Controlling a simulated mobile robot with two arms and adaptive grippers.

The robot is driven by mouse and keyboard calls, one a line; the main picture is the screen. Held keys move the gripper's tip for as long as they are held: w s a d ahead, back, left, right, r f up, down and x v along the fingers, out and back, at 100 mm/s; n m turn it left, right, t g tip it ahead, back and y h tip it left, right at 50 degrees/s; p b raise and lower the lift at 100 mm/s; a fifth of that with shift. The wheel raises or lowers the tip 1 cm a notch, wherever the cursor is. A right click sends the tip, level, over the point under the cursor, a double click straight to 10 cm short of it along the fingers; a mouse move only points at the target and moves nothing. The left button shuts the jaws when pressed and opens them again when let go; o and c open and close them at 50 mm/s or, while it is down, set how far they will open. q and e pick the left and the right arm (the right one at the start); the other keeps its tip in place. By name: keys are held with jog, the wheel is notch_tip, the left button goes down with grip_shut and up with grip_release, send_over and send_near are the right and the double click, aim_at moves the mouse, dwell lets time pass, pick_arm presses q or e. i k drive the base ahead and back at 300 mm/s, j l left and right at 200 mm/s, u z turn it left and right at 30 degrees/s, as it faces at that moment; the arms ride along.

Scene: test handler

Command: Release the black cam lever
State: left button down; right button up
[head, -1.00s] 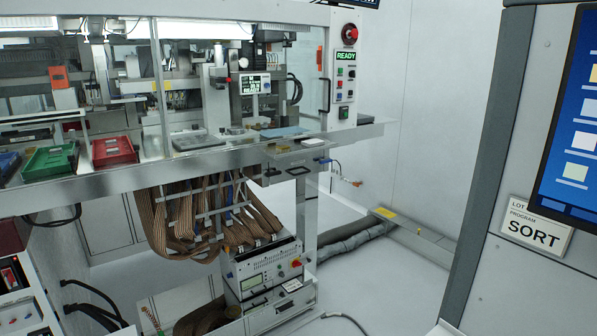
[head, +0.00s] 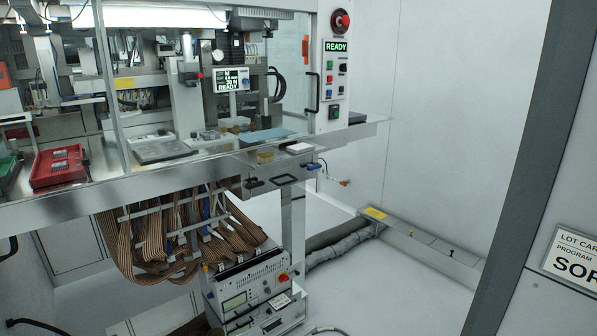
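Neither of my grippers is in the head view. I cannot pick out the black cam lever for certain. Under the front right corner of the handler's deck (head: 150,183) is a metal block with a small black handle-like part (head: 255,184) and another black part (head: 284,180) to its right. A small black upright part (head: 451,252) also stands on the long metal duct (head: 415,242) on the floor. All are too small to tell whether any is a cam lever or how it is set.
A red tray (head: 60,178) sits on the deck at left. A control panel (head: 336,95) reads READY, below a red button (head: 341,20). Ribbon cables (head: 180,235) hang above an instrument box (head: 250,285). A grey cabinet edge (head: 535,150) stands at right. White floor (head: 380,290) between is clear.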

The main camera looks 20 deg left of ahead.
aim_at(255, 184)
jog(key=i+j, duration=0.35)
jog(key=j, duration=0.15)
jog(key=i+j+z, duration=0.15)
jog(key=i+j, duration=0.2)
jog(key=j, duration=0.1)
